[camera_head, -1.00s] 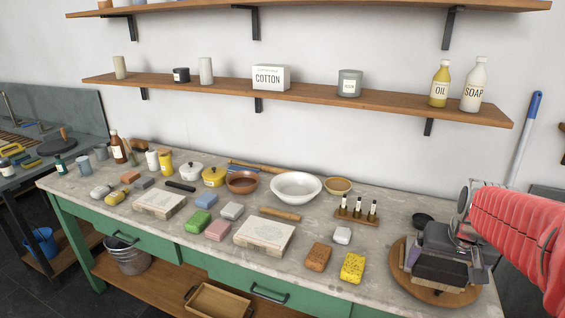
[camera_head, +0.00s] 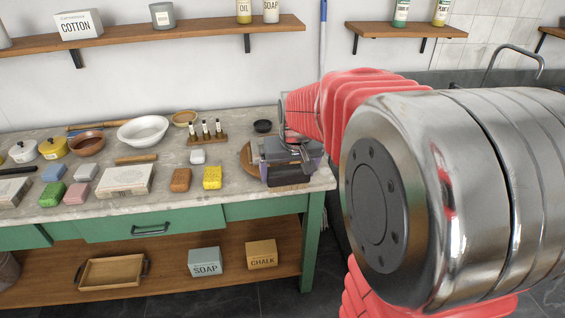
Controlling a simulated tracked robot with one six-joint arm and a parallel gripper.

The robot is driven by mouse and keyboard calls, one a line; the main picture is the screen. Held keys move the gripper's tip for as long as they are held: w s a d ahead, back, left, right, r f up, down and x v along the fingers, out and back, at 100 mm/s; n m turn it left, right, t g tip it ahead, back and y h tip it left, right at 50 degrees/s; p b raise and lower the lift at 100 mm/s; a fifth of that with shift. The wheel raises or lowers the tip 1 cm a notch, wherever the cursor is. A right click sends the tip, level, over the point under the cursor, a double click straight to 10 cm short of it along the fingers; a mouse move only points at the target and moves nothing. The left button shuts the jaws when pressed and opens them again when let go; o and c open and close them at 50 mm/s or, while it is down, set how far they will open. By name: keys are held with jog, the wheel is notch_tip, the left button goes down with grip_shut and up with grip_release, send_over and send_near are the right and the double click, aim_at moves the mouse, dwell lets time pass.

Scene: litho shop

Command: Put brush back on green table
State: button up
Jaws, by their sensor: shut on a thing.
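The green table (camera_head: 215,217) has a grey stone top and green frame. My gripper (camera_head: 286,155) is low over the table's right end, beside a round wooden board (camera_head: 246,157). It is shut on what looks like the brush (camera_head: 290,186); a dark block and a strip of pale bristles show below the jaws. The gripper hides most of the brush and part of the board. I cannot tell whether the bristles touch the surface.
A yellow sponge (camera_head: 212,177), a brown sponge (camera_head: 181,179), a white block (camera_head: 198,156) and a bottle rack (camera_head: 207,139) stand left of my gripper. A black dish (camera_head: 263,126) is behind it. Bare stone lies at the front edge.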

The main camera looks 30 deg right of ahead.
aim_at(273, 186)
jog(key=shift+n, duration=0.4)
jog(key=w+a+f, duration=0.1)
jog(key=f, duration=0.1)
jog(key=w+a+f, duration=0.1)
jog(key=f, duration=0.1)
jog(key=w+a+f, duration=0.1)
jog(key=f, duration=0.1)
jog(key=shift+f, duration=0.25)
jog(key=a+f+n, duration=0.1)
jog(key=a+f, duration=0.6)
jog(key=f, duration=0.2)
jog(key=a+f+n+y, duration=0.1)
jog(key=a+f, duration=0.6)
jog(key=f, duration=0.3)
jog(key=shift+s+a+f+n, duration=0.15)
jog(key=shift+s+a+n, duration=0.15)
jog(key=shift+s+n, duration=0.1)
